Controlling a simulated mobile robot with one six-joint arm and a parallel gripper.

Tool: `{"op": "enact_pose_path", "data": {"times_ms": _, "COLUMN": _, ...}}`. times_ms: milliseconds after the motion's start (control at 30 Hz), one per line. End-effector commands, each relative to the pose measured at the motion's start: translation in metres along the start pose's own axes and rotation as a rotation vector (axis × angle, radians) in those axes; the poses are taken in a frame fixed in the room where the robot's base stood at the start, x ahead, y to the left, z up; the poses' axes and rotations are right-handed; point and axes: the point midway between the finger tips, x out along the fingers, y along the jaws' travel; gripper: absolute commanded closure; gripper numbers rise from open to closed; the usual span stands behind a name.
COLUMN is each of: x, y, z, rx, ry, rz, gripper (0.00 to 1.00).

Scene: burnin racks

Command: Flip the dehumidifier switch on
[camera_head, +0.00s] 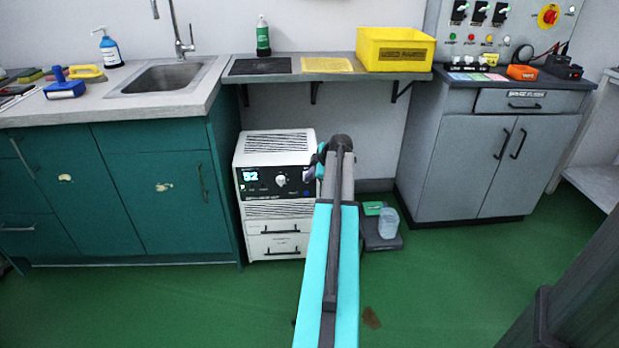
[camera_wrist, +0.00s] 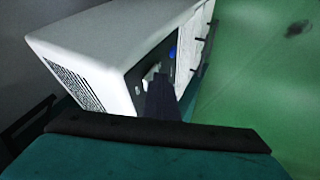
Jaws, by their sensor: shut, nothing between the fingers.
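The dehumidifier (camera_head: 275,148) is a white box with a black front panel, standing on the floor under the shelf. Its panel carries a lit display (camera_head: 250,175) reading about 52 and a pale knob (camera_head: 280,180). I cannot clearly make out which small part of the panel is the switch. My gripper (camera_head: 314,166) is at the panel's right edge, partly hidden by my arm. In the wrist view, my dark shut fingers (camera_wrist: 161,98) are empty and overlap the panel of the white dehumidifier (camera_wrist: 112,40). I cannot tell if they touch it. A blue spot shows on the panel there.
A green cabinet (camera_head: 150,195) with a sink stands left of the dehumidifier. A shelf (camera_head: 345,68) with a yellow bin (camera_head: 395,48) is above. A low dark platform (camera_head: 382,243) holding a clear container (camera_head: 388,223) is to the right. The green floor in front is mostly free.

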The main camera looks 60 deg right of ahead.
Motion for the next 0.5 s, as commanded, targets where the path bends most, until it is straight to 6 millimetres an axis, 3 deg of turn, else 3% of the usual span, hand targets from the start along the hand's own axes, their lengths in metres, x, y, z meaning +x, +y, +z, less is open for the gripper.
{"op": "enact_pose_path", "data": {"times_ms": 500, "x": -0.0061, "y": 0.004, "z": -0.0048, "rx": -0.001, "ry": 0.001, "rz": 0.001, "gripper": 1.0}}
